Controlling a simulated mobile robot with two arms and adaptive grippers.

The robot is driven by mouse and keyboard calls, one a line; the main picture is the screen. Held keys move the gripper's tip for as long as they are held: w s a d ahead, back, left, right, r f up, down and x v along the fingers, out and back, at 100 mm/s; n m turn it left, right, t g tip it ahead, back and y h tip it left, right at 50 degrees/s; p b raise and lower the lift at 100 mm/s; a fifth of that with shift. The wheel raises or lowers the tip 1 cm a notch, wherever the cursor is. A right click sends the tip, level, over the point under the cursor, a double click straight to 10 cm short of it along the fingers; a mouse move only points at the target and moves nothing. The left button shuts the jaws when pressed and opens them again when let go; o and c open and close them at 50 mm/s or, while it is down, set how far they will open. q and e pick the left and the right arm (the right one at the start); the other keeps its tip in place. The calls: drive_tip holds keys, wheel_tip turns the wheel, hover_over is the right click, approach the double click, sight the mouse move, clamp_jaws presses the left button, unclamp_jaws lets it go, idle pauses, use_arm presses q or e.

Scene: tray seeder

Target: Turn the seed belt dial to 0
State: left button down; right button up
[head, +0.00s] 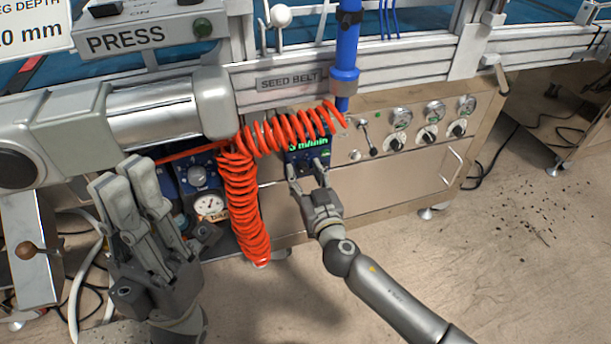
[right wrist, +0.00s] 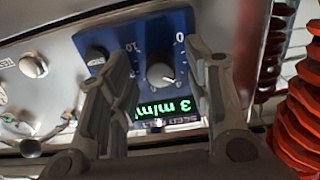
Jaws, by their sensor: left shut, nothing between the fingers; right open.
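The seed belt panel (head: 296,160) is a blue box under the "SEED BELT" sign (head: 287,79); the orange coiled hose partly hides it. Its green display (head: 308,144) reads 3 m/min. In the right wrist view, where the panel is upside down, the grey dial (right wrist: 161,76) shows with scale numbers 0 and 10. My right gripper (head: 307,169) is open at the panel. Its fingers stand on either side of the dial in that view; I cannot tell whether they touch it. My left gripper (head: 127,178) is shut and empty, at the lower left, away from the panel.
The orange coiled hose (head: 243,200) hangs close to the left of my right gripper. A blue vertical pipe (head: 346,50) is above the panel. Several gauges and knobs (head: 433,112) line the cabinet to the right. The floor (head: 480,270) at the right is open.

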clamp_jaws()
drive_tip(key=shift+n, duration=0.4)
drive_tip(key=n, duration=0.6)
drive_tip(key=shift+n, duration=0.3)
drive_tip(key=n+p, duration=0.1)
drive_tip(key=n, duration=0.3)
drive_tip(key=shift+d+n, duration=0.1)
drive_tip(key=shift+n, duration=0.2)
drive_tip(key=shift+n+p, duration=0.4)
drive_tip(key=shift+n, duration=1.7)
